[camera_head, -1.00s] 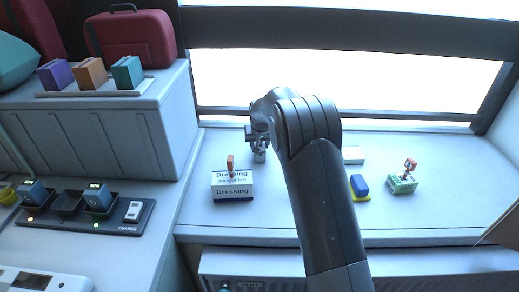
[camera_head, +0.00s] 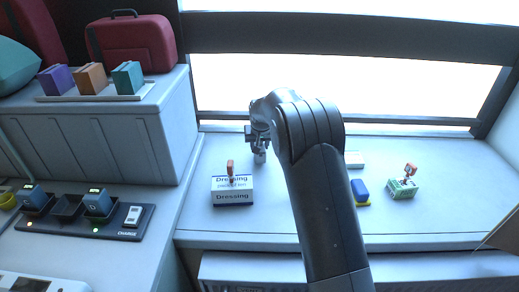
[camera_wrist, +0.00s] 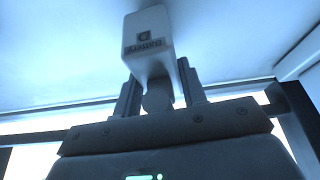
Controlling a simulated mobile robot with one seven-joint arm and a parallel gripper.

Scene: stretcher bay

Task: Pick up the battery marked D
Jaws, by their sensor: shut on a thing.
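My gripper (camera_head: 259,148) is over the back of the counter below the window, partly hidden by my arm. In the wrist view my gripper (camera_wrist: 160,84) is shut on a pale block (camera_wrist: 148,30) with a dark label.
A dressing box (camera_head: 232,197) with an orange-red clip stands on the counter (camera_head: 300,220). A blue block (camera_head: 359,187) on yellow and a green-white box (camera_head: 402,190) are right of my arm. Purple, orange and teal blocks (camera_head: 91,78) stand on the raised shelf.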

